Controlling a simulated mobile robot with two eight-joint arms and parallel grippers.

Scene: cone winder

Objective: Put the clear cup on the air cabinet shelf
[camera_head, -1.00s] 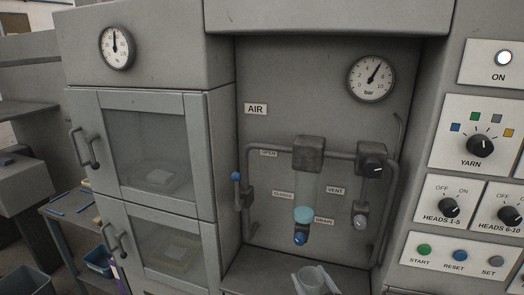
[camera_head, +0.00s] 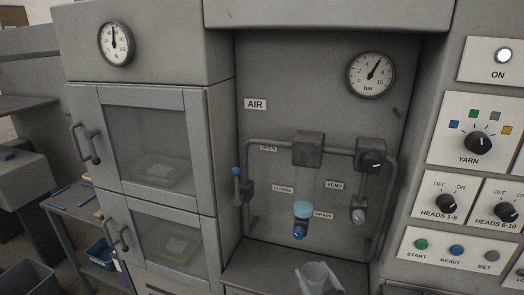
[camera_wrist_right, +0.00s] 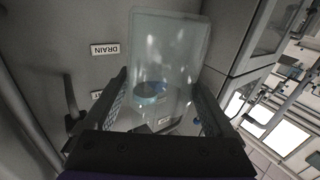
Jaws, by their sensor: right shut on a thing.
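The clear cup (camera_head: 316,274) is at the bottom centre of the head view, in front of the air cabinet. My right gripper (camera_head: 318,283) is shut on it, with a finger on either side. In the right wrist view the clear cup (camera_wrist_right: 165,45) stands between the two fingers of my right gripper (camera_wrist_right: 160,105), and the cabinet shows through its wall. The air cabinet shelf (camera_head: 258,262) is the grey ledge at the bottom of the recess. I cannot tell whether the cup touches it. My left gripper is not in view.
A control panel (camera_head: 447,245) stands to the right, glass-door cabinets (camera_head: 150,140) to the left. The shelf's left part is clear.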

